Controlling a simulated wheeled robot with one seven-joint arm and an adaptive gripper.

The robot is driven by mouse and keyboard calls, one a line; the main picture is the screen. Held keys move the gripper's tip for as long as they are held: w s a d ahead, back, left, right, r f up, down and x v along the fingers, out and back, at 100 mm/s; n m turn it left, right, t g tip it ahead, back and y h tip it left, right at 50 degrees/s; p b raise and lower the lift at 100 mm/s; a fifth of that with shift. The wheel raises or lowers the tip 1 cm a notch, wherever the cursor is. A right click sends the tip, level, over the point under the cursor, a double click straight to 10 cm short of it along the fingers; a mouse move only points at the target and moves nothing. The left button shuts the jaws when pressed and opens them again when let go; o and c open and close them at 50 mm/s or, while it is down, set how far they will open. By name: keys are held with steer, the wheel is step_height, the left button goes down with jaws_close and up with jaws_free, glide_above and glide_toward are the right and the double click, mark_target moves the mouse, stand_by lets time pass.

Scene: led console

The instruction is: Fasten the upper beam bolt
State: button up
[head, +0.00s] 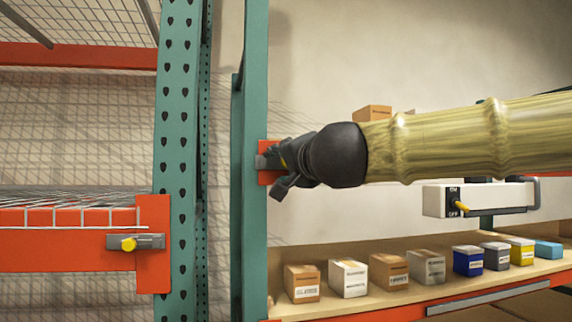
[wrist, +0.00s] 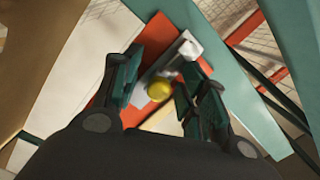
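In the wrist view, a round yellow bolt head (wrist: 159,90) sits beside a grey metal piece (wrist: 187,48) on an orange beam end plate (wrist: 155,38). My gripper (wrist: 160,74) is open, with one dark green finger on each side of the yellow head. I cannot tell whether either finger touches it. In the head view, my gripper (head: 272,170) is at the orange plate (head: 265,150) on the right teal upright (head: 255,90) and hides most of this bolt. A second yellow bolt (head: 128,244) with a grey bar (head: 152,241) is on the lower left orange beam (head: 65,250).
Another orange beam (head: 80,55) crosses at the upper left. A perforated teal post (head: 178,130) stands left of my gripper. A white ON/OFF switch box (head: 475,198) hangs at the right, below my arm. Several small boxes (head: 348,278) line a shelf below.

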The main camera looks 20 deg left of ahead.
steer(key=v, duration=1.2)
steer(key=shift+f, duration=0.1)
